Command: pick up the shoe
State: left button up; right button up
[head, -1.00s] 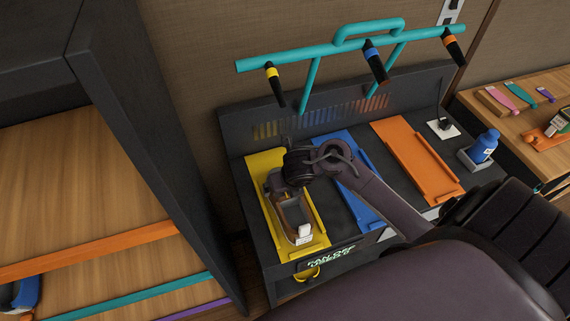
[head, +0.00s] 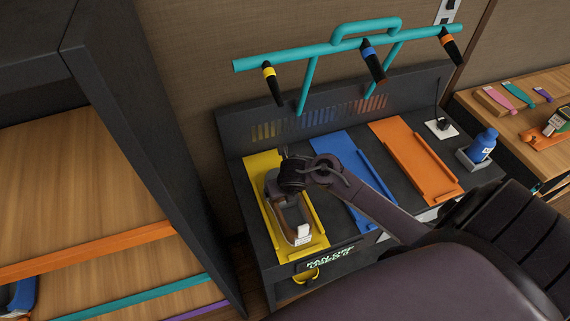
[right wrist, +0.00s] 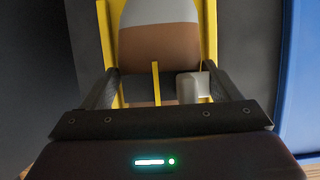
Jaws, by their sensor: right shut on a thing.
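The shoe (head: 291,219), brown and grey with a white tag at its near end, lies on the yellow sloped tray (head: 317,238) at the left of the dark rack. It also shows in the right wrist view (right wrist: 160,42), its grey and brown surface just beyond the fingers. My right gripper (head: 288,188) is over the far end of the shoe, partly hiding it, and is shut on it. In the right wrist view the two dark fingers (right wrist: 160,88) stand apart, one on each side. The exact contact is hard to see. My left gripper is not in view.
A blue tray (head: 345,165) and an orange tray (head: 405,150) lie to the right, both empty. A teal rail (head: 330,53) with hanging dark handles crosses above. A blue bottle (head: 482,145) stands at the right. A dark shelf wall (head: 150,160) rises close on the left.

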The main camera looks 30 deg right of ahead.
jog(key=shift+c, duration=0.7)
